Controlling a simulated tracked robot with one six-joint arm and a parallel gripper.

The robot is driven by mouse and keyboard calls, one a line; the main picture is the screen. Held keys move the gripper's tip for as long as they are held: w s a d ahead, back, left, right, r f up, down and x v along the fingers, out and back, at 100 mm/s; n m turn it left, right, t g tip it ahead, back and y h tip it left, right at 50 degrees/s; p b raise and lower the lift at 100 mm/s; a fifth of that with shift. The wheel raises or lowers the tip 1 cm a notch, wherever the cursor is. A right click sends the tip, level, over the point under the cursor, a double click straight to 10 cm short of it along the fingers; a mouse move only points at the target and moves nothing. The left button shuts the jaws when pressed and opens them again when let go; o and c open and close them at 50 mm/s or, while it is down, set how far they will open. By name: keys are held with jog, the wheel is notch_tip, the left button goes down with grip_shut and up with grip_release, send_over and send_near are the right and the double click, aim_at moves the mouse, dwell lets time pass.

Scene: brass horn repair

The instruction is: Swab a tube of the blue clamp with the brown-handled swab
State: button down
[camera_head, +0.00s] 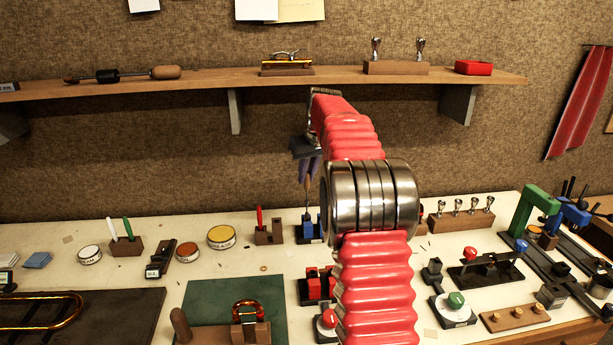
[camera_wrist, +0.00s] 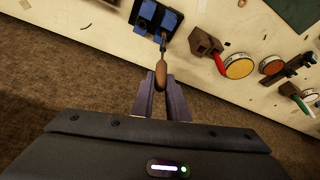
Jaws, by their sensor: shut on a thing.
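My gripper (camera_head: 309,180) is shut on the brown handle of the swab (camera_wrist: 160,74), which shows between its purple fingers (camera_wrist: 161,98) in the wrist view. The swab's thin shaft (camera_head: 307,201) points down to the blue clamp (camera_head: 304,226) on the bench. The blue clamp also shows in the wrist view (camera_wrist: 168,20), with two blue blocks on a dark base. The swab's tip meets or overlaps the clamp in both views; I cannot tell whether it is inside a tube. My arm hides the clamp's right side in the head view.
A wooden block with a red-handled tool (camera_head: 265,234) stands just left of the blue clamp. A red clamp (camera_head: 318,288) sits nearer the front. Round tins (camera_head: 221,237) lie farther left. The wooden shelf (camera_head: 210,83) runs along the wall above.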

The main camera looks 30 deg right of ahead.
jog(key=shift+r, duration=2.25)
jog(key=shift+s, duration=0.1)
